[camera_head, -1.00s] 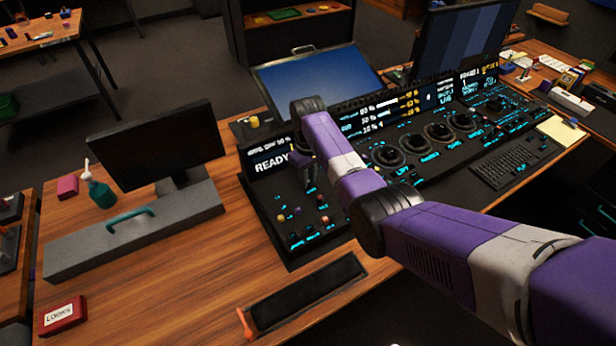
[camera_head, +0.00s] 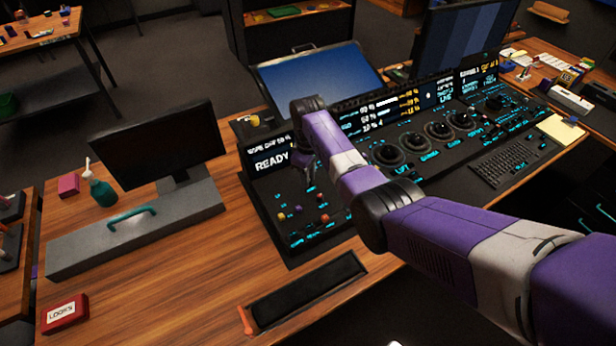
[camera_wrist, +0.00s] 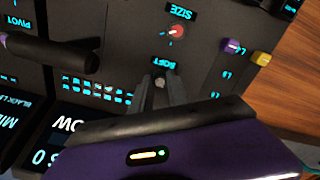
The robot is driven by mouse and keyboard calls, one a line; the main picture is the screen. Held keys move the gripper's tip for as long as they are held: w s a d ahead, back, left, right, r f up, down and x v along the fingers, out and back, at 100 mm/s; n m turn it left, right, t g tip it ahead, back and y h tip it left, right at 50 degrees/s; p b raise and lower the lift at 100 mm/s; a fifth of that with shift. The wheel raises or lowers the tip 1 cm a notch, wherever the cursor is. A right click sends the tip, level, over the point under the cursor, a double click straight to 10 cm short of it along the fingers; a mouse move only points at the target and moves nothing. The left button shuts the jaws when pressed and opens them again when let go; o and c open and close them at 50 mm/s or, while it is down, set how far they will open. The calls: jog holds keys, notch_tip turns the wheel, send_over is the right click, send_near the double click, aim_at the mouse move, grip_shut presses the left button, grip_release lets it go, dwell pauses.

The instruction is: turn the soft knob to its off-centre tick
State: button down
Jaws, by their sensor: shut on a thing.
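The soft knob sits on the dark panel (camera_head: 272,190) under the label SOFT (camera_wrist: 163,63). In the wrist view my gripper (camera_wrist: 161,84) has its two fingers closed around it. The fingers hide most of the knob, so its pointer and the off-centre tick cannot be made out. In the head view my gripper (camera_head: 309,182) points down at the panel, below the READY display, and the knob is hidden there.
A red SIZE knob (camera_wrist: 176,32) is close to the fingers. A purple knob (camera_wrist: 234,46) and a yellow knob (camera_wrist: 261,58) stand to the right. A dark bar handle (camera_wrist: 60,54) sticks out at the left. A monitor (camera_head: 155,145) stands left of the panel.

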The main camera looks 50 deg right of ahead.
jog(key=c, duration=1.3)
grip_release()
jog(key=shift+r, duration=0.1)
notch_tip(320, 180, up, 8)
jog(key=shift+f, duration=0.15)
